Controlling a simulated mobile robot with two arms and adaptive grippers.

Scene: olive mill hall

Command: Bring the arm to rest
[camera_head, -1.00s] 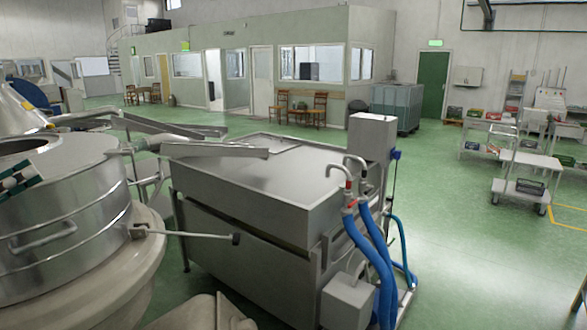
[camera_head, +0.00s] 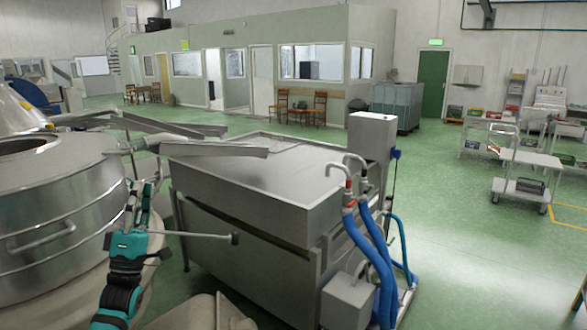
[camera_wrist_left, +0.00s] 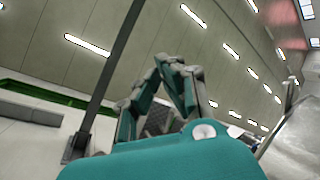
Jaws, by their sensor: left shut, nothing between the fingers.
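My left gripper (camera_head: 141,187) is teal and grey and points upward at the lower left of the head view. Its fingers are shut with nothing between them. It shows in front of the round steel vessel (camera_head: 50,225), near that vessel's right side; I cannot tell how wide the gap is. My left forearm comes up from the bottom edge below it. In the left wrist view the gripper (camera_wrist_left: 172,72) shows with its fingers close together, against the ceiling and a wall. My right gripper is not in view.
A large steel tank (camera_head: 260,185) stands right of the gripper, with blue hoses (camera_head: 370,250) at its right end. A thin rod with a dark knob (camera_head: 234,239) sticks out just right of the gripper. Green floor (camera_head: 450,240) is free further right, before a cart (camera_head: 525,185).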

